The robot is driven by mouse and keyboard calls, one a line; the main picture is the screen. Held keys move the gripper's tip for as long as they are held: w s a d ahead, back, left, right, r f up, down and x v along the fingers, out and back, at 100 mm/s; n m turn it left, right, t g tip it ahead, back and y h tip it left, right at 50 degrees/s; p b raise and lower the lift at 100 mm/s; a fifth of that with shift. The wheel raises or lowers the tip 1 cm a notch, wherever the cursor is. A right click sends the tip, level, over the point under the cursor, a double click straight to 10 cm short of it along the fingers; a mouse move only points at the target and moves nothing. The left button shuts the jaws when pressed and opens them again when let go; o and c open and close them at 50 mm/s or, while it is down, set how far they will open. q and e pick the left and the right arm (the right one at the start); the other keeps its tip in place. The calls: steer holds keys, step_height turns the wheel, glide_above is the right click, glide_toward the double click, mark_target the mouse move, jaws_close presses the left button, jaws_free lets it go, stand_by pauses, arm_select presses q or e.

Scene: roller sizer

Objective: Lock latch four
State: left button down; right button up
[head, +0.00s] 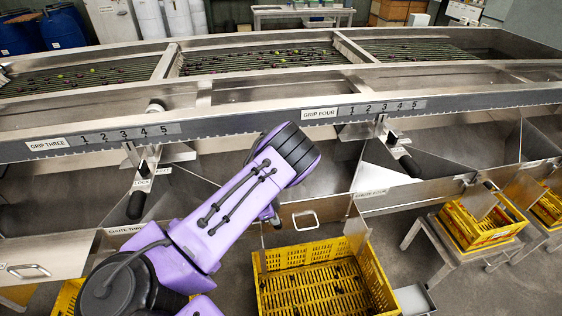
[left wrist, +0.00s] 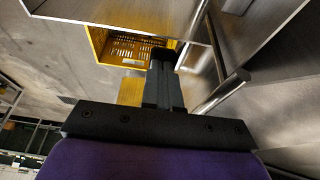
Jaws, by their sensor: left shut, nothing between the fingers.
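The grip four lever has a black handle (head: 409,166) that sticks out below the "GRIP FOUR" number scale (head: 385,108). A small black knob (head: 392,138) sits on its metal bracket under the scale; it looks like latch four, but its setting is too small to tell. My left arm reaches up from the bottom, and its black wrist is left of that lever, in front of the rail. My left gripper is mostly hidden behind the arm in the head view. In the left wrist view the left gripper (left wrist: 163,58) is shut and empty, apart from the lever. My right gripper is out of view.
The grip three lever (head: 135,205) stands at the left. A yellow crate (head: 262,285) stands below my left arm and also shows in the left wrist view (left wrist: 98,42). Metal chute walls (head: 360,165) flank the space near the lever. More yellow crates (head: 470,237) stand on stools at right.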

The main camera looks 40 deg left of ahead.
arm_select(q)
steer(key=shift+d+f, duration=0.15)
steer(key=shift+d, duration=0.05)
stand_by(0.4)
steer(key=w+p+v, duration=0.1)
steer(key=p+v, duration=0.2)
steer(key=v, duration=1.1)
steer(key=shift+d+r+p, duration=0.2)
steer(key=shift+r+p, duration=0.1)
steer(key=shift+p, duration=0.05)
